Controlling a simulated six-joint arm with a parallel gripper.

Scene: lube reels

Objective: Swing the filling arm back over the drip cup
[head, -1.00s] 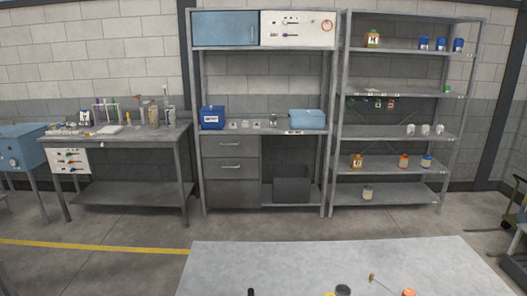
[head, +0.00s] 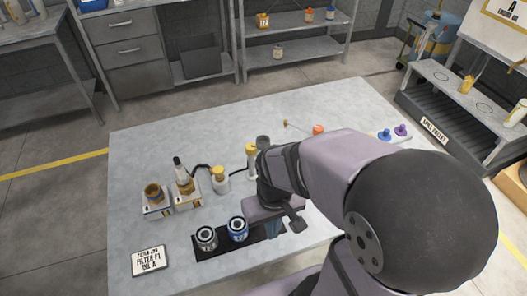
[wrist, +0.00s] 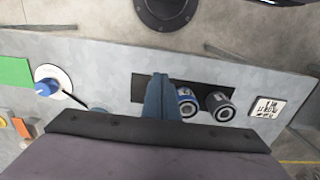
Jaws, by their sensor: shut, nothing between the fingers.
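My gripper (head: 271,229) is low over the table beside the blue filter (head: 238,229); its blue fingers (wrist: 160,92) are together and empty. In the wrist view, a white round base with a blue part (wrist: 45,86) stands left of the fingers. A thin dark rod (wrist: 72,98) reaches from it toward a partly hidden blue-grey round thing (wrist: 98,110). This may be the filling arm, but I cannot tell. A dark grey cup (head: 263,142), perhaps the drip cup, stands behind a yellow-topped post (head: 251,160) in the head view. My arm hides much of the table's right side.
A grey filter (head: 206,238) shares the black mat (head: 212,252) with the blue one. A label sign (head: 149,261) lies left. Boxed parts (head: 156,198) and a yellow-capped bottle (head: 220,179) with a black hose stand behind. An orange-capped item (head: 318,130) is farther back.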

